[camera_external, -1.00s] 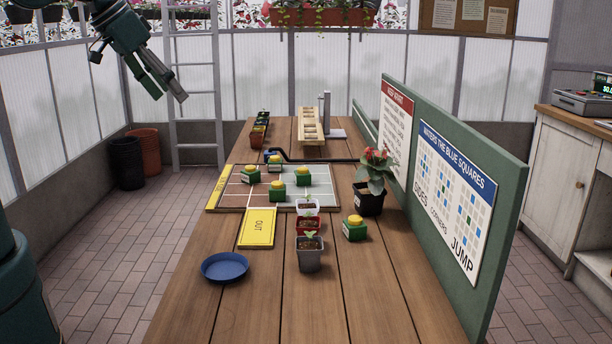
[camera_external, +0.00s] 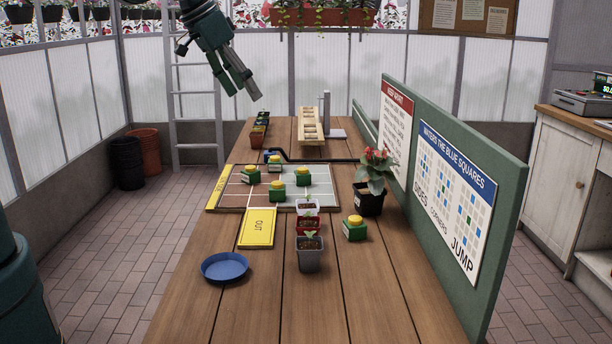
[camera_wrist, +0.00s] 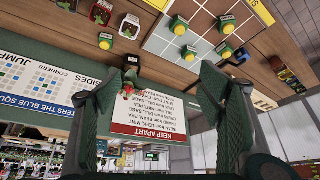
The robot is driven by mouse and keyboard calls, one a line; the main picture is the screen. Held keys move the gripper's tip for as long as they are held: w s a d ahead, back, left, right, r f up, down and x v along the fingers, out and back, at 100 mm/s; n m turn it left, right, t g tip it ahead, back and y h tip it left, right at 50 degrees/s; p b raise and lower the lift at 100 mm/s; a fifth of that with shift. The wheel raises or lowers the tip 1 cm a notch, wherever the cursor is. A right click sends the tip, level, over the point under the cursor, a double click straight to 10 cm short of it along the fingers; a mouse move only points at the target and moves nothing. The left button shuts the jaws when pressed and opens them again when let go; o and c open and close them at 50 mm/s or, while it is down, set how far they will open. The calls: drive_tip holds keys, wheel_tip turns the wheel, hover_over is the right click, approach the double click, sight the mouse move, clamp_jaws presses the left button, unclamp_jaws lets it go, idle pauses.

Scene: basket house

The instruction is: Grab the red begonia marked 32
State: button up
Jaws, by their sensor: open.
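The red begonia (camera_external: 375,166) has red flowers and green leaves and stands upright in a black pot (camera_external: 369,201) with a small white label, by the green board on the right side of the table. The label's number is too small to read. In the wrist view the begonia (camera_wrist: 127,86) shows upside down, beside the tip of the left finger. My gripper (camera_external: 247,97) is open and empty, high above the table's far left side, well apart from the begonia. Both fingers show spread in the wrist view (camera_wrist: 160,72).
A green board (camera_external: 510,190) with signs stands along the right edge. A grid board (camera_external: 235,197) holds several green blocks with yellow tops. Small pots (camera_external: 310,259), another such block (camera_external: 355,229) and a blue dish (camera_external: 225,267) sit nearer. The front table is clear.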

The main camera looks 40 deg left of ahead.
drive_tip(key=w+d+f+m, duration=0.1)
drive_tip(key=w+d+f, duration=0.4)
drive_tip(key=w, duration=0.3)
drive_tip(key=w+d+f+m, duration=0.1)
drive_tip(key=w+d+f, duration=0.3)
drive_tip(key=w, duration=0.3)
drive_tip(key=m+g+h+b, duration=0.1)
drive_tip(key=g, duration=0.1)
approach(370, 189)
drive_tip(key=s+d, duration=0.2)
drive_tip(key=shift+f, duration=0.4)
drive_tip(key=shift+w+f, duration=0.1)
drive_tip(key=shift+b+x, duration=0.3)
drive_tip(key=shift+x, duration=0.9)
drive_tip(key=shift+b+x, duration=0.4)
drive_tip(key=shift+x, duration=2.2)
